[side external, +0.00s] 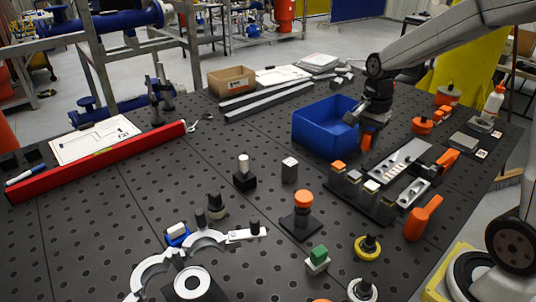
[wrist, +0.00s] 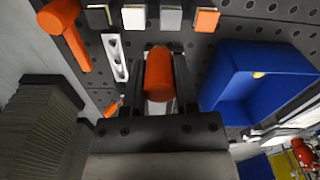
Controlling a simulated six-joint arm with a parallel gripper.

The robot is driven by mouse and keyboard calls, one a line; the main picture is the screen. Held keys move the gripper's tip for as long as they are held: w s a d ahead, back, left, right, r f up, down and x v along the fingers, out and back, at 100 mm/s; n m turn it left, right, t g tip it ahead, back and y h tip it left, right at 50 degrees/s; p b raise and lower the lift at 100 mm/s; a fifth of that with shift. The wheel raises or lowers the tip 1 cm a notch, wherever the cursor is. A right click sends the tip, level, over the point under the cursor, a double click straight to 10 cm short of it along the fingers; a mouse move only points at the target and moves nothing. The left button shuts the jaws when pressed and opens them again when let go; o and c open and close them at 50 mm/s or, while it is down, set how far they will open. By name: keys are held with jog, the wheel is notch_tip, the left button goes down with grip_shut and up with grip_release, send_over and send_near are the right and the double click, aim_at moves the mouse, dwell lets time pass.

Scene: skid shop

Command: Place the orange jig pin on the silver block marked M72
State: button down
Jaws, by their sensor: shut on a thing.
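My gripper (wrist: 158,95) is shut on an orange jig pin (wrist: 159,72), seen between the fingers in the wrist view. In the side view my gripper (side external: 370,122) holds the pin (side external: 367,141) just right of the blue bin, above the table. Several small blocks stand in a row left of the long perforated bar; a silver one (side external: 370,188) is among them, and one at the far end has an orange top (side external: 338,166). Another silver-topped block (side external: 290,168) stands alone to their left. I cannot read any marking, so I cannot tell which is M72.
The blue bin (side external: 312,133) stands beside my gripper. A long perforated bar (side external: 402,158) lies right of the blocks, with an orange-handled tool (side external: 422,218) nearer the camera. A black post with an orange cap (side external: 302,200) stands left.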

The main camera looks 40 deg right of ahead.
jog(key=w+a+r, duration=0.4)
jog(key=a, duration=0.4)
jog(key=shift+w+a, duration=0.1)
jog(key=shift+w, duration=0.15)
jog(key=w+f, duration=0.2)
jog(key=w, duration=0.2)
jog(key=w+f, duration=0.3)
jog(key=w, duration=0.1)
jog(key=w+f, duration=0.3)
jog(key=w, duration=0.1)
jog(key=shift+d, duration=0.4)
jog(key=shift+w+f, duration=0.55)
jog(key=shift+f, duration=0.15)
